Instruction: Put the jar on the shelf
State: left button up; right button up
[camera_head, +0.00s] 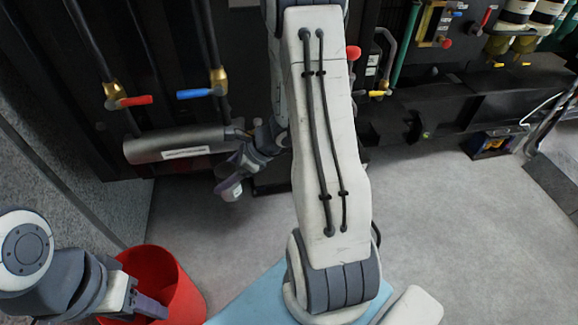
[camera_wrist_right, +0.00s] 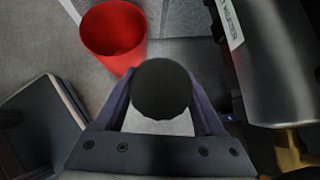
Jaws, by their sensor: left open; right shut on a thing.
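My right gripper (camera_wrist_right: 160,105) is shut on a jar (camera_wrist_right: 160,88) with a round black lid, seen from above between the two purple fingers in the right wrist view. In the head view the jar (camera_head: 231,190) shows as a small pale shape at the tip of my right gripper (camera_head: 236,177), in the air in front of the dark machinery. My left gripper (camera_head: 150,305) is open and empty at the lower left, in front of a red bucket. I cannot pick out a shelf in either view.
The red bucket (camera_head: 175,277) stands on the floor at lower left; it also shows in the right wrist view (camera_wrist_right: 113,35). A metal cylinder (camera_head: 180,145) and pipes with coloured valve handles are behind. My right arm hides the middle. Grey floor (camera_head: 450,210) at right is clear.

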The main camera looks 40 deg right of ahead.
jog(key=s+d+f+m+t+h+b, duration=0.2)
jog(key=s+d+f+m+h+b, duration=0.25)
jog(key=d, duration=0.65)
jog(key=s+d+f+m+t+h+b, duration=0.1)
jog(key=s+d+f+m+h+b, duration=0.25)
jog(key=s+d, duration=0.5)
jog(key=y, duration=0.2)
send_over(274, 168)
jog(key=shift+a+f+m, duration=0.1)
jog(key=shift+f+m, duration=0.2)
jog(key=shift+f, duration=0.5)
jog(key=shift+f, duration=0.1)
